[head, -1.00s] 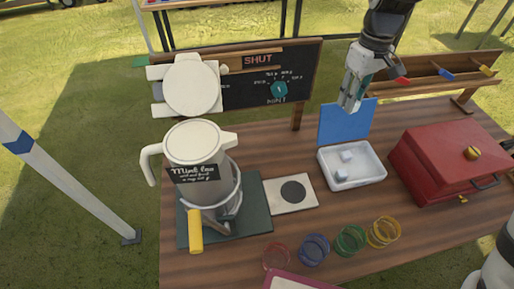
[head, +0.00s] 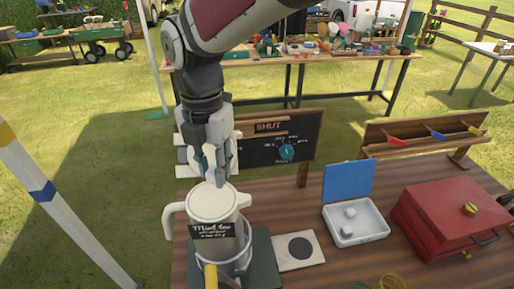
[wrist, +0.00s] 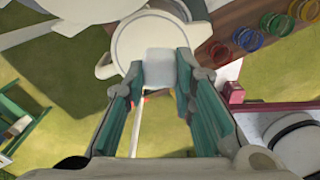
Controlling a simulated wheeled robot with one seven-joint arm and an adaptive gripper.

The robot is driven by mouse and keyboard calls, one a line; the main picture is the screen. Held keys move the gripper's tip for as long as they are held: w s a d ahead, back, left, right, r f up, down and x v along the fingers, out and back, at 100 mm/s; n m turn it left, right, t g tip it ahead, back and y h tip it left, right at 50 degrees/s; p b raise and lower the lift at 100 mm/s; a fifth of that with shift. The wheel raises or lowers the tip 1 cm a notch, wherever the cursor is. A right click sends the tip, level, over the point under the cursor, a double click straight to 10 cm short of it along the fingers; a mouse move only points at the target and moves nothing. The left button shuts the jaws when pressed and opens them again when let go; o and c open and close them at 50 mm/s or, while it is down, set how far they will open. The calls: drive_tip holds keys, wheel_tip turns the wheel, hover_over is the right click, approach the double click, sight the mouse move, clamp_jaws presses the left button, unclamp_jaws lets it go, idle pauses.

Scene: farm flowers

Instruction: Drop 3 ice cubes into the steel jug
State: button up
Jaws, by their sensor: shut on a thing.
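The jug (head: 214,203) is pale, with a handle on the left, a spout on the right and a dark label reading "Mint tea". It stands upright on a dark green mat. My gripper (head: 215,172) is just above its round top. In the wrist view, my gripper (wrist: 158,72) is shut on a whitish ice cube (wrist: 160,60), held in front of the jug's top (wrist: 150,35). I cannot tell how high the cube is above the jug. Two more ice cubes (head: 348,213) (head: 347,231) lie in the white tub (head: 377,232) with a raised blue lid.
A yellow-handled item (head: 211,275) stands in front of the jug. A white tile with a dark disc (head: 299,249) lies between jug and tub. A red box (head: 447,220) stands at the right. A chalkboard reading "SHUT" (head: 262,150) stands behind the jug.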

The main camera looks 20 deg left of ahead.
drive_tip(key=shift+f+b, duration=0.3)
drive_tip(key=shift+f, duration=2.6)
drive_tip(key=o, duration=1)
drive_tip(key=shift+c, duration=0.2)
